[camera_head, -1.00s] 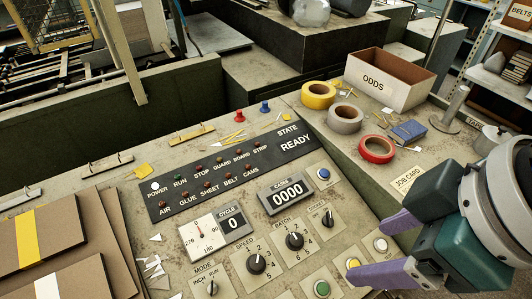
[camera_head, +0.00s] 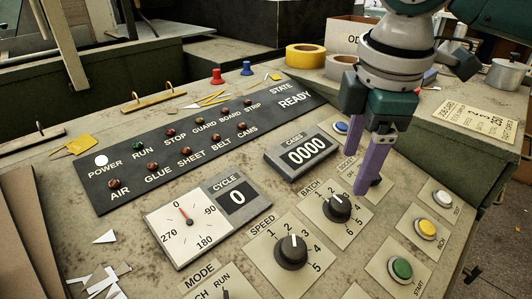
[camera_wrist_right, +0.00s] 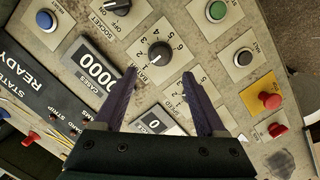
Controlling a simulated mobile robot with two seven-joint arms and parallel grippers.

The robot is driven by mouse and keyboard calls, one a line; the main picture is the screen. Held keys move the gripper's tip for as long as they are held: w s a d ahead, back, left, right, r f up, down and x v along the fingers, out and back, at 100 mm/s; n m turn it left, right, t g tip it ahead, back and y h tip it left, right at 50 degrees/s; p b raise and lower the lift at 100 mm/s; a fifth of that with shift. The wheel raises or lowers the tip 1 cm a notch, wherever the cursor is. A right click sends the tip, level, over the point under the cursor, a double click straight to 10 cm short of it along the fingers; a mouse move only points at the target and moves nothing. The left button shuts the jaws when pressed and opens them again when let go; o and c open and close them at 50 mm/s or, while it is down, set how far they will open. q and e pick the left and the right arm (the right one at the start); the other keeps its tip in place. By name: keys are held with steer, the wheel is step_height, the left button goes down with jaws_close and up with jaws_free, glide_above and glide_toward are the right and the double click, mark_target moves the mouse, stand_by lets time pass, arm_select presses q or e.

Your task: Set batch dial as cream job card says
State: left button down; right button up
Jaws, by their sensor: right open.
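The batch dial (camera_head: 338,207) is a black round knob on a pale numbered plate, right of the similar speed dial (camera_head: 291,250). My left gripper is not in view.
The cases counter (camera_head: 305,150) reads 0000, the cycle counter (camera_head: 237,197) reads 0, and the state reads READY. Green (camera_head: 401,268), yellow (camera_head: 427,227) and white (camera_head: 442,197) buttons sit right of the dials. A red mushroom button (camera_wrist_right: 270,100) shows in the wrist view.

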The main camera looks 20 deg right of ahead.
mark_target(342, 203)
arm_select(q)
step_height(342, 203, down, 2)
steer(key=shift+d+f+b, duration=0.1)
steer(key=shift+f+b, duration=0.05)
steer(key=shift+b, duration=0.95)
arm_select(e)
steer(key=f, duration=0.3)
steer(key=w+f, duration=0.1)
steer(key=f, duration=0.5)
steer(key=shift+w+d, duration=0.15)
steer(key=shift+d, duration=0.15)
steer(key=shift+r, duration=0.1)
jaws_close()
